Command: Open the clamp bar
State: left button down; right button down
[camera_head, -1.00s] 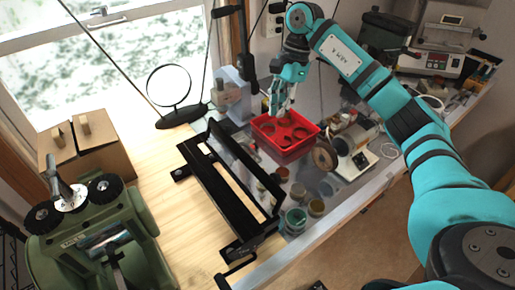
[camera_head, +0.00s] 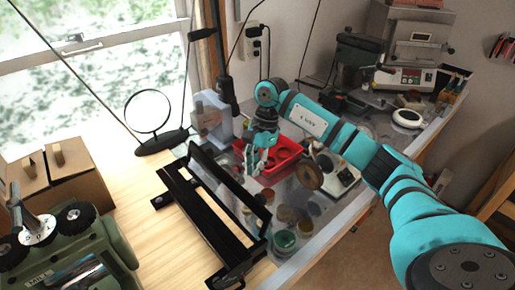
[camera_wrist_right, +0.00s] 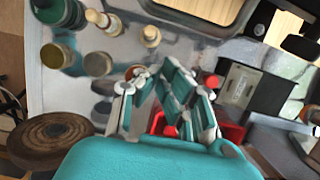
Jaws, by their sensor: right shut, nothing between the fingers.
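My right gripper (camera_head: 256,173) is shut and empty, just right of the bar's far half and in front of the red tray. In the right wrist view its closed fingers (camera_wrist_right: 157,82) show below part of the black frame (camera_wrist_right: 205,22), apart from it. My left gripper is out of view.
The red tray (camera_head: 287,152) sits behind the gripper. Several small jars (camera_head: 284,240) and a brown wheel (camera_head: 308,173) stand to the right of the clamp tool. A round magnifier (camera_head: 149,111) stands behind it, and a green machine (camera_head: 78,262) is at left.

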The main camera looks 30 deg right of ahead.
aim_at(228, 181)
jog(key=a+p, duration=0.1)
jog(key=a+r+p, duration=0.1)
jog(key=a+p, duration=0.1)
jog(key=shift+s, duration=0.2)
dwell(0.3)
jog(key=shift+a+r+b, duration=0.3)
jog(key=shift+r+b, duration=0.15)
jog(key=shift+r, duration=0.15)
jog(key=shift+a+r+b, duration=0.25)
jog(key=shift+r+b, duration=0.2)
jog(key=shift+r, duration=0.25)
